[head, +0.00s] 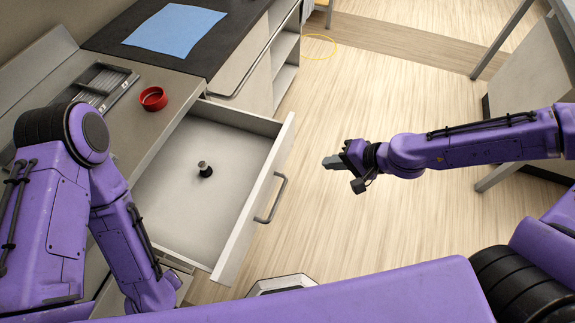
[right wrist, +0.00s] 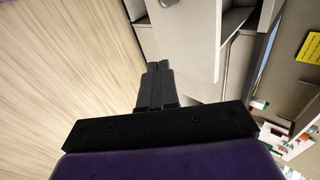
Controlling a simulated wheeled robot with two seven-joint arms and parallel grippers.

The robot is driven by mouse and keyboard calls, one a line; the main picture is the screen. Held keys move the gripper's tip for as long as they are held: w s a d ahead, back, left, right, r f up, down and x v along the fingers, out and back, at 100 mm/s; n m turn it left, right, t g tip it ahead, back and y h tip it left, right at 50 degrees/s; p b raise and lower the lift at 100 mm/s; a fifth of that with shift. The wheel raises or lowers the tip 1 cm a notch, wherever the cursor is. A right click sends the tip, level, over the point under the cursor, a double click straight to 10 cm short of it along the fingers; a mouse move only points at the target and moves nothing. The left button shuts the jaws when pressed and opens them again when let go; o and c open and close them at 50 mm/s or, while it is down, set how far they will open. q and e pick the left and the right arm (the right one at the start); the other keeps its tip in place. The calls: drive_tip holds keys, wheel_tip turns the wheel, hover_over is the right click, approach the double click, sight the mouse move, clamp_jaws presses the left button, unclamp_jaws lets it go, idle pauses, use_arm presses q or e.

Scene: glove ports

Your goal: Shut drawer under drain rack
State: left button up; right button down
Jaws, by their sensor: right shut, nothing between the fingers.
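The drawer (head: 255,195) stands pulled well out from the counter, below and to the right of the drain rack (head: 98,85). Its front carries a grey bar handle (head: 272,200). A small black item with a silvery top (head: 205,170) is inside the drawer. My right gripper (head: 326,162) is shut and empty, out in front of the drawer front and apart from it. In the right wrist view its closed fingers (right wrist: 159,68) point toward a pale drawer front (right wrist: 190,35). My left arm reaches down over the drawer's near left side; its gripper does not show.
A red round dish (head: 153,98) sits on the counter beside the rack. A blue cloth (head: 174,30) lies on the dark worktop behind. Open shelves (head: 286,50) stand beyond the drawer. The wooden floor between drawer and right gripper is clear. A table stands at right.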

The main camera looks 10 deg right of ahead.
drive_tip(key=shift+n+g+y, duration=0.3)
drive_tip(key=shift+n+g, duration=0.1)
drive_tip(key=shift+n, duration=0.2)
drive_tip(key=w+a+f, duration=0.1)
drive_tip(key=a+f, duration=0.1)
drive_tip(key=a, duration=0.1)
drive_tip(key=w+a+f+b, duration=0.1)
drive_tip(key=w+a+f, duration=0.1)
drive_tip(key=a, duration=0.2)
drive_tip(key=w+a+f, duration=0.1)
drive_tip(key=a+f, duration=0.1)
drive_tip(key=a, duration=0.1)
drive_tip(key=shift+w+a+f+b, duration=0.25)
drive_tip(key=shift+a+f+b, duration=0.05)
drive_tip(key=shift+a+f, duration=0.1)
